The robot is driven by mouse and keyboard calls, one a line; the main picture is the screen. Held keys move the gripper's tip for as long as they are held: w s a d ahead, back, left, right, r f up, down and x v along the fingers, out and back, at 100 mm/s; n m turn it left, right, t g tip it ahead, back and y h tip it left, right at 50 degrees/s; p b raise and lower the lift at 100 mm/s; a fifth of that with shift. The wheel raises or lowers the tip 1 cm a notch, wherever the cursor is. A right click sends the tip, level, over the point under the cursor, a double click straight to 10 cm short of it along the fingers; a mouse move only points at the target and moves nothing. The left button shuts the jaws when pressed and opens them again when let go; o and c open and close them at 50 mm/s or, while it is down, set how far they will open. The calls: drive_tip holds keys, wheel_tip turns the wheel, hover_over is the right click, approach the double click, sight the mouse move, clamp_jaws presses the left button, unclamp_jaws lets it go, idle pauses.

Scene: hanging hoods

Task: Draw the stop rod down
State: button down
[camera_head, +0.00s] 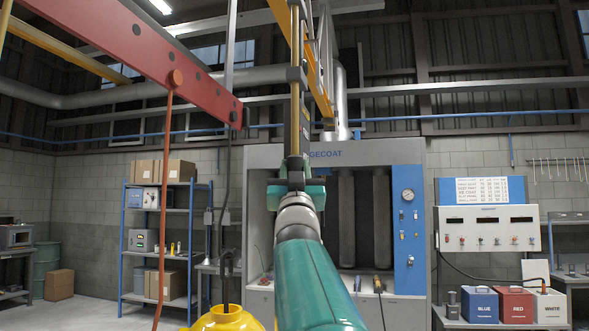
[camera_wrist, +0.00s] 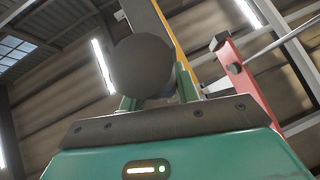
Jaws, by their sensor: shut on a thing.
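The stop rod appears to be the upright brass-coloured rod (camera_head: 295,120) with dark collars, hanging from above in the middle of the head view. My gripper (camera_head: 296,175) is at its lower end, with the jaws closed around that end. In the wrist view a dark round knob (camera_wrist: 142,66) sits between the green fingers of my gripper (camera_wrist: 158,88). The knob covers most of the rod behind it and part of the fingers. The rod's top runs out of the head view.
A yellow beam (camera_head: 318,75) runs overhead beside the rod. A yellow rounded object (camera_head: 228,318) hangs low left of my arm. A spray booth (camera_head: 265,160) stands behind.

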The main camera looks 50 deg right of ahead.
wheel_tip(320, 180, down, 6)
drive_tip(key=shift+r, duration=0.2)
drive_tip(key=shift+w+d+f, duration=0.1)
drive_tip(key=shift+w+f, duration=0.05)
drive_tip(key=shift+f, duration=0.2)
drive_tip(key=c, duration=1)
unclamp_jaws()
drive_tip(key=shift+c, duration=0.2)
drive_tip(key=shift+r, duration=0.1)
drive_tip(key=v, duration=1.4)
